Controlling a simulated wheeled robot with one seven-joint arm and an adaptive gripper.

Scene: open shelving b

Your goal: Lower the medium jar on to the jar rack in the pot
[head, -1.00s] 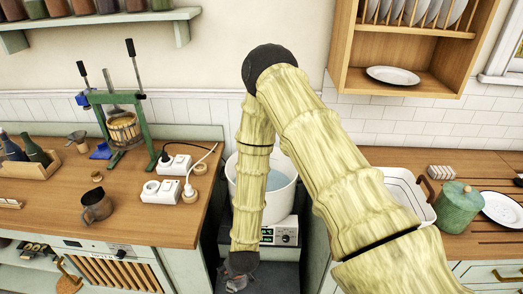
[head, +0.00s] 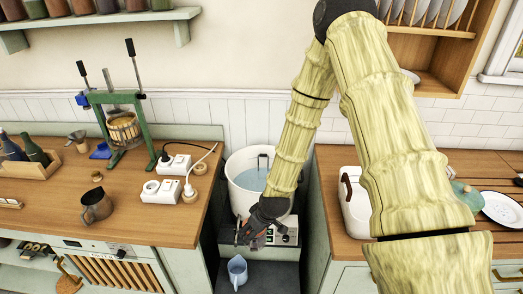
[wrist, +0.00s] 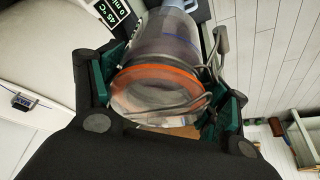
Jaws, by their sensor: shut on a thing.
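The white pot (head: 235,200) stands between the two counters with bluish water in it. My gripper (head: 255,226) is in front of the pot's near right side, by the control panel (head: 286,232). In the wrist view my gripper (wrist: 168,92) is shut on a clear glass jar (wrist: 182,42) with an orange seal ring and a wire clasp. The jar is mostly hidden in the head view. It looks outside the pot.
A blue jug (head: 237,270) stands on the dark lower surface in front of the pot. A white basin (head: 354,205) sits on the right counter.

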